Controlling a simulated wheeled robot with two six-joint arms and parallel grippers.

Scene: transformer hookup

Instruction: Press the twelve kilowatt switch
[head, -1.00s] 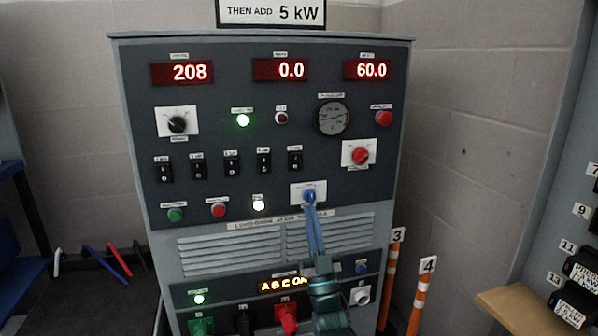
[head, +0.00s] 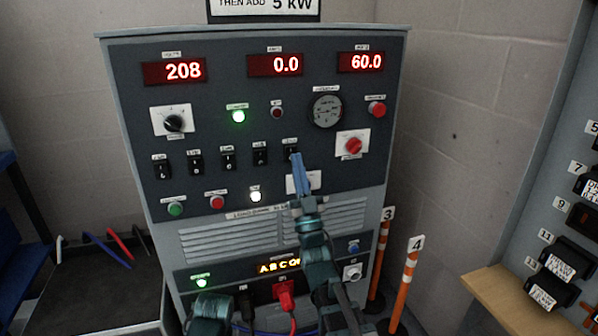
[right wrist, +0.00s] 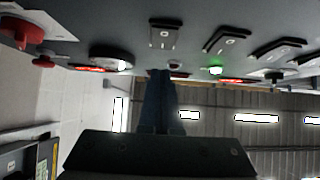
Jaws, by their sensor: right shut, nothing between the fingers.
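The load bank's grey panel (head: 330,195) stands in front of me with a row of black rocker switches. Their labels are too small to read surely. The rightmost rocker (head: 291,151) is partly covered by the blue fingertips of my right gripper (head: 297,157), which are shut and empty. Whether they touch it I cannot tell. The shut fingers also show in the right wrist view (right wrist: 160,95), pointing at the panel. My left gripper's fingers do not show; a teal part of my arm is at the bottom left.
A red knob (head: 353,145) and a gauge (head: 326,110) are nearby. A red plug (head: 285,292) sits low on the panel. Orange posts (head: 404,285) stand at right.

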